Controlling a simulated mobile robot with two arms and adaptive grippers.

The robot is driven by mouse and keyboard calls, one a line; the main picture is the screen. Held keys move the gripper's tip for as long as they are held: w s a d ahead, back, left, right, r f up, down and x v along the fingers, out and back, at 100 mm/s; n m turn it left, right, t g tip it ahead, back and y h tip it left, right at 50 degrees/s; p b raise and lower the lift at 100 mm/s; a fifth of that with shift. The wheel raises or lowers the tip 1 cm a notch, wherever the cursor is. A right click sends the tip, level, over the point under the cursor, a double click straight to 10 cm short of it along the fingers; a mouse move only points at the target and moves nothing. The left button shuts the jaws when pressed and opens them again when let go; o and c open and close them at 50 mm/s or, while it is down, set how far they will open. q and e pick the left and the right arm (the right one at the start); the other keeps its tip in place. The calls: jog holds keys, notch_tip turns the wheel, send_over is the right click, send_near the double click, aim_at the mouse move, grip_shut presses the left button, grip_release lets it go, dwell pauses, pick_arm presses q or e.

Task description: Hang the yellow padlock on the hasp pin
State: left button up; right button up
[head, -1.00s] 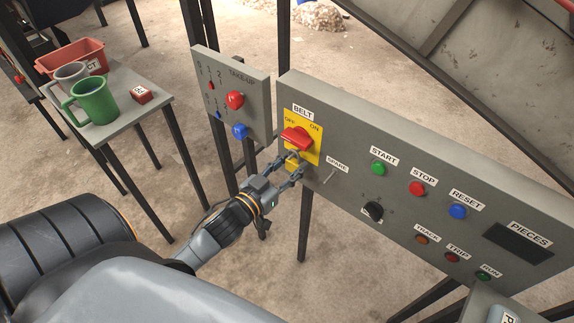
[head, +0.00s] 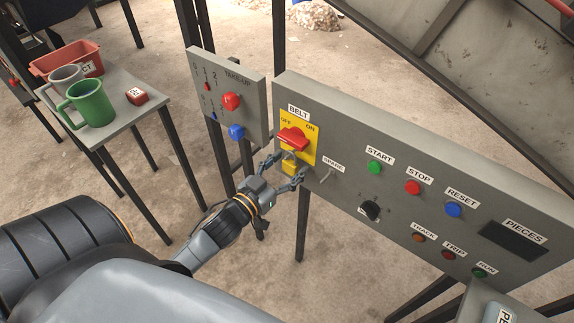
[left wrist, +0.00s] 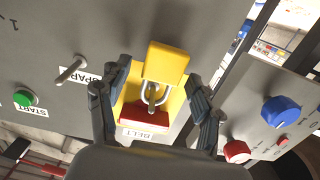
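The yellow padlock (head: 289,169) hangs body-down below the red BELT switch (head: 293,138). In the left wrist view, which is upside down, the padlock (left wrist: 166,62) has its shackle around the hasp pin (left wrist: 152,95) in front of the yellow plate. My left gripper (head: 290,164) is open, with one finger on each side of the padlock. In the left wrist view a gap shows between each finger and the padlock body. The fingers partly cover the plate's sides. My right gripper is not in view.
A bare SPARE peg (head: 326,175) sticks out beside the BELT plate. A black knob (head: 370,210) and several buttons are farther right. The TAKE-UP panel (head: 240,85) stands to the left. A side table (head: 125,120) holds mugs, a red bin and a small red block.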

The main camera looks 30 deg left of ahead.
pick_arm(q)
jog(key=s, duration=1.2)
jog(key=shift+a+r, duration=0.3)
jog(key=shift+a, duration=0.15)
jog(key=shift+f, duration=0.1)
jog(key=s+f+n+g+y, duration=0.1)
jog(key=s+f+g, duration=0.3)
jog(key=f, duration=1.3)
jog(key=s+f+g+y, duration=0.1)
jog(key=s+f+g, duration=0.25)
jog(key=f, duration=1.35)
jog(key=s+d+f+m+g, duration=0.1)
jog(key=s+f+g, duration=0.3)
jog(key=s+f, duration=0.5)
jog(key=s+d+f+m+g, duration=0.1)
jog(key=s+d+f+g, duration=0.3)
jog(key=s+f, duration=0.5)
jog(key=shift+s+d+g, duration=0.25)
jog(key=shift+s+g, duration=0.2)
jog(key=shift+s, duration=0.45)
jog(key=shift+c, duration=0.4)
